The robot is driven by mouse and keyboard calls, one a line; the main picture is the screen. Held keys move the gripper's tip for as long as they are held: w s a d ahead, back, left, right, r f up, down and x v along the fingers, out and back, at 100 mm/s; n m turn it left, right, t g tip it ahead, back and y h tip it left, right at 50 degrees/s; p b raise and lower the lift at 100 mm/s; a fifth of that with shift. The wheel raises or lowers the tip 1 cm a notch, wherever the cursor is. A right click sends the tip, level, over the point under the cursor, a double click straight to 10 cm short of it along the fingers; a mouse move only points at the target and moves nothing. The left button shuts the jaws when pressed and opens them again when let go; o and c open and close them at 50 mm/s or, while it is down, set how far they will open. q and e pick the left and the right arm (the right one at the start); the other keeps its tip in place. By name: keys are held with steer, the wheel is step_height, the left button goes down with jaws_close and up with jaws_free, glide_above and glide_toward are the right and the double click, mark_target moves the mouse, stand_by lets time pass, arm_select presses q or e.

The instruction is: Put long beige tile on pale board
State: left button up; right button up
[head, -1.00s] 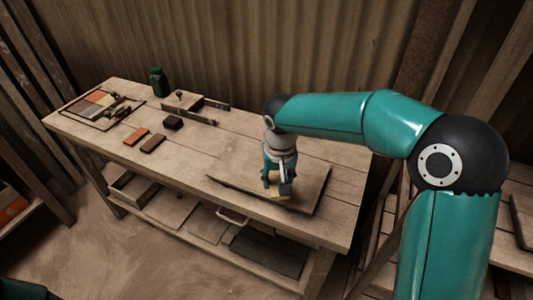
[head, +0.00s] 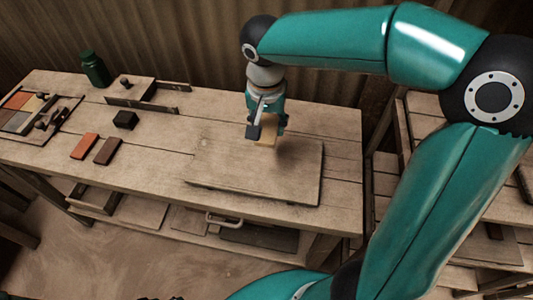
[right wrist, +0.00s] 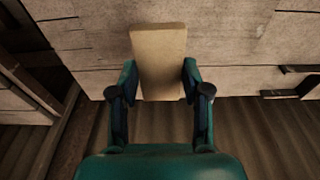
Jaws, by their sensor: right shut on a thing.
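The long beige tile (head: 265,134) is held in my right gripper (head: 267,125), over the far part of the pale board (head: 245,172). In the right wrist view the tile (right wrist: 158,60) sits between the two fingers of my right gripper (right wrist: 159,82) and points away from the palm. The pale board lies flat on the bench, its middle and front bare. The tile looks a little above the board; the exact gap cannot be told. My left gripper does not show clearly.
An orange tile (head: 84,146) and a brown tile (head: 107,151) lie left of the board. A black block (head: 125,119), a green jar (head: 95,69) and a tray of coloured tiles (head: 62,119) stand farther left. The bench (head: 165,160) is clear beside the board.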

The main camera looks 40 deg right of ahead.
mark_target(268, 161)
step_height(268, 161, down, 12)
steer(key=shift+f, duration=0.1)
stand_by(0.4)
steer(key=shift+b, duration=0.3)
steer(key=shift+f, duration=0.15)
steer(key=o, duration=1.2)
steer(key=shift+r, duration=0.2)
steer(key=r, duration=0.4)
steer(key=a+r, duration=0.1)
steer(key=r, duration=0.3)
steer(key=s+r, duration=0.1)
steer(key=r, duration=0.2)
steer(key=shift+s+a+r+p, duration=0.1)
steer(key=shift+a+r+p, duration=0.1)
steer(key=shift+r+p, duration=0.2)
